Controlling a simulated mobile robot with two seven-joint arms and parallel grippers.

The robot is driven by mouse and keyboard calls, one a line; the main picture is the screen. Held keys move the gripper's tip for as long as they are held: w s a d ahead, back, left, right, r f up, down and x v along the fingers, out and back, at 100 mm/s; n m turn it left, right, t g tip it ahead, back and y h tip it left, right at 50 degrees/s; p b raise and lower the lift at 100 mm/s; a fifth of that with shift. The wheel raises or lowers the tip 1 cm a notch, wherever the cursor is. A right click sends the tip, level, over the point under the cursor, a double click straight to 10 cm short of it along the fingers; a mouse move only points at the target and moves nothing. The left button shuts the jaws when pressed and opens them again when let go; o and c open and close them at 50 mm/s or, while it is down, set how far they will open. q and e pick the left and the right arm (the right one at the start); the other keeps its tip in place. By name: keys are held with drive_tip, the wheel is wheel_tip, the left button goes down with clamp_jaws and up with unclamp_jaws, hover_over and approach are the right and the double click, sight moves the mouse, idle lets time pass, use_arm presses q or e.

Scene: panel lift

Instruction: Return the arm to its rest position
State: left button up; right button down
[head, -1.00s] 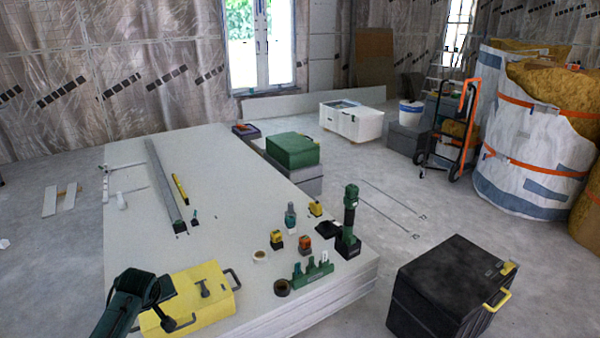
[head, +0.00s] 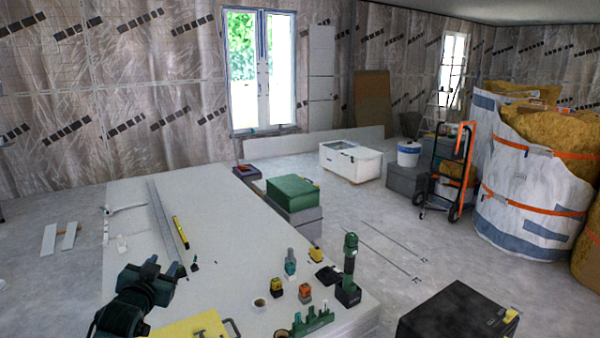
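My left gripper (head: 165,268) shows at the lower left, dark green and black, over the near left part of the stack of pale panels (head: 225,225). Its two fingers look spread apart, with nothing visible between them. My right arm and gripper are not in view.
On the panels are a long grey rail (head: 161,215), a yellow level (head: 180,232), a green tool (head: 350,265) and several small items. A black box (head: 455,315) stands at the lower right. Green and grey cases (head: 293,193) stand beyond the stack, with open floor to their right.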

use_arm(q)
drive_tip(key=s+d+f+g+h, duration=0.25)
drive_tip(key=s+d+f, duration=0.65)
drive_tip(key=s+f, duration=0.55)
drive_tip(key=s+d+f+g, duration=0.1)
drive_tip(key=s+d, duration=0.2)
drive_tip(key=s, duration=0.4)
drive_tip(key=s+d+f+g+h, duration=0.1)
drive_tip(key=s+d+f, duration=0.1)
drive_tip(key=s, duration=0.5)
drive_tip(key=s+d+f+g, duration=0.1)
drive_tip(key=s+d+f, duration=0.1)
drive_tip(key=s, duration=0.5)
drive_tip(key=shift+s+d+h, duration=0.3)
drive_tip(key=shift+d+h, duration=0.05)
drive_tip(key=shift+d, duration=0.55)
